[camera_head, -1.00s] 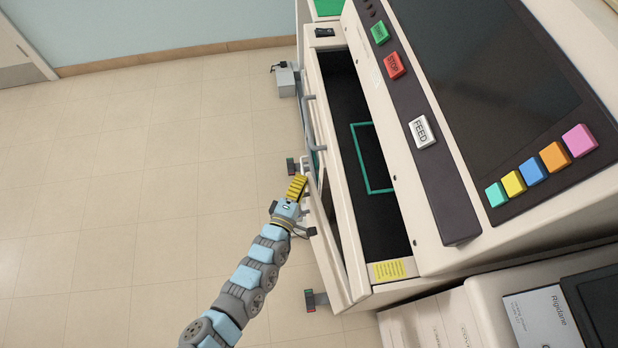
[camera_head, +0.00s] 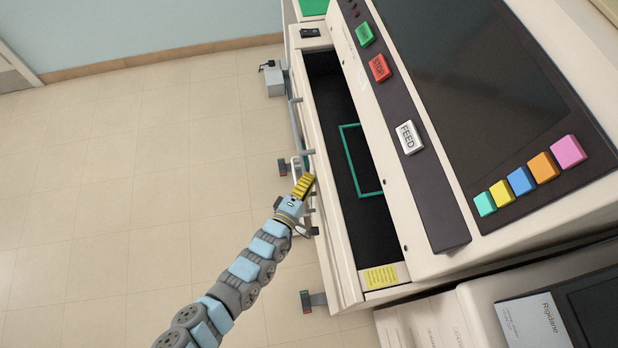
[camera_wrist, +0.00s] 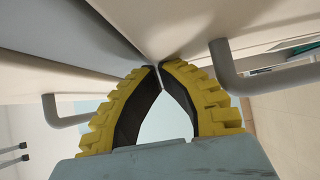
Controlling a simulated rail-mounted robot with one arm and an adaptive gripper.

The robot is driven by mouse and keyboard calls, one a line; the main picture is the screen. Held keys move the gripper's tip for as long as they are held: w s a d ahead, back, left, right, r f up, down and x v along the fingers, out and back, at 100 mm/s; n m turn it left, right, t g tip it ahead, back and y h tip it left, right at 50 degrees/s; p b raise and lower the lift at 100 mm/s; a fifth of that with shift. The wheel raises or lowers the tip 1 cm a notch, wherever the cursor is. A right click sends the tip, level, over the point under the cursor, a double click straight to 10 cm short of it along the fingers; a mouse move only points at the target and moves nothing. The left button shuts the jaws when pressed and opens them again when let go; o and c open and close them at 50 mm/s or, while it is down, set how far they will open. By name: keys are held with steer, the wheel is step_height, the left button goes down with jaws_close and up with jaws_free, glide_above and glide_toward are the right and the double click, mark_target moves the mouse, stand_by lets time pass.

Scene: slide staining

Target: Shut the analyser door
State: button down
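The analyser (camera_head: 430,190) is a large cream machine on the right of the head view. My gripper (camera_head: 304,186) has yellow ribbed fingers and is up against the front. In the wrist view the fingertips (camera_wrist: 159,68) meet at the panel seam, with only the curved gap behind them and nothing held. Grey bar handles stand on each side, a right handle (camera_wrist: 225,70) and a left handle (camera_wrist: 60,115).
The dark open bay (camera_head: 345,150) with a teal outline lies behind the front rim. Buttons, including FEED (camera_head: 408,137), sit on top. The tiled floor (camera_head: 130,180) to the left is clear.

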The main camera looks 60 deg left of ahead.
steer(key=s+d+p, duration=0.2)
steer(key=s+p, duration=0.1)
steer(key=s, duration=1)
